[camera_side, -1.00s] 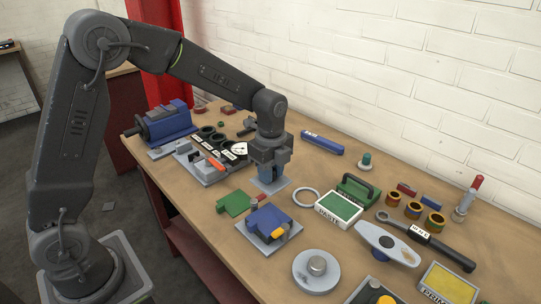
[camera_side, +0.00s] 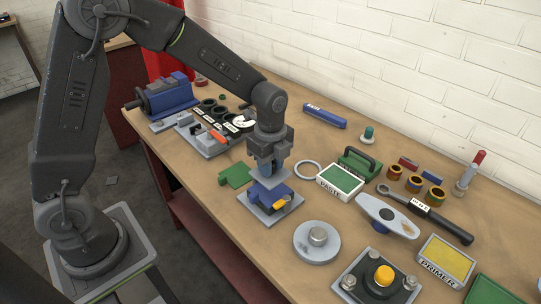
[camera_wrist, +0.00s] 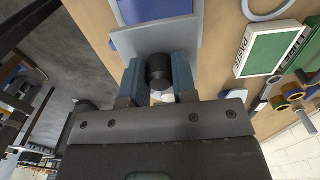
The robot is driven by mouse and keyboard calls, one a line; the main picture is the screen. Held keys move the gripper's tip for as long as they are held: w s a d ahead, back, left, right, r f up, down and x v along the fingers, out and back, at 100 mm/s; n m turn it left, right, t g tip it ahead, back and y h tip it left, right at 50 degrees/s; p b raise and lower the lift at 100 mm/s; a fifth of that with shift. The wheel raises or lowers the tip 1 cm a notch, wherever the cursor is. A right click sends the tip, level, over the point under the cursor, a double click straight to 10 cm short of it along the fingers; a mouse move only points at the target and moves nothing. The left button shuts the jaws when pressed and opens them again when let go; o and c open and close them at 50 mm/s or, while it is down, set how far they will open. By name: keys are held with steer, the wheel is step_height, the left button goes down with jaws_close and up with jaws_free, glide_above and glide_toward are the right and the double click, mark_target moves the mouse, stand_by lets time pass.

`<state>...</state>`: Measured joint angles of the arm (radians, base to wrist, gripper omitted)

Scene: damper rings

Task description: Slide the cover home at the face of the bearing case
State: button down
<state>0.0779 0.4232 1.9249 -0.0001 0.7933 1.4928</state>
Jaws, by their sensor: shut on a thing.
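My gripper (camera_side: 268,166) is shut on the black knob (camera_wrist: 158,68) of the cover, with one blue finger on each side of it in the wrist view. The cover (camera_side: 284,179) is a flat grey plate, roughly level beneath the fingers; it also shows in the wrist view (camera_wrist: 190,38). The bearing case (camera_side: 262,194) is a blue block on a grey base plate (camera_side: 285,210). The cover is at the case's far upper edge and overlaps it in the side view. I cannot tell whether they touch. A yellow-orange part (camera_side: 282,203) sits at the case's near right.
A pale ring (camera_side: 308,163) and the paste box (camera_side: 341,181) are to the right. A round grey disc (camera_side: 316,242) stands in front. Bare tabletop separates these from the case.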

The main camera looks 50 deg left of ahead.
steer(key=shift+f, duration=0.6)
steer(key=shift+r, duration=0.15)
step_height(320, 180, up, 5)
steer(key=shift+w, duration=0.1)
step_height(320, 180, down, 6)
steer(key=shift+r, duration=0.1)
steer(key=shift+f, duration=0.25)
steer(key=shift+f, duration=1.45)
steer(key=shift+f, duration=0.25)
steer(key=c, duration=0.8)
jaws_free()
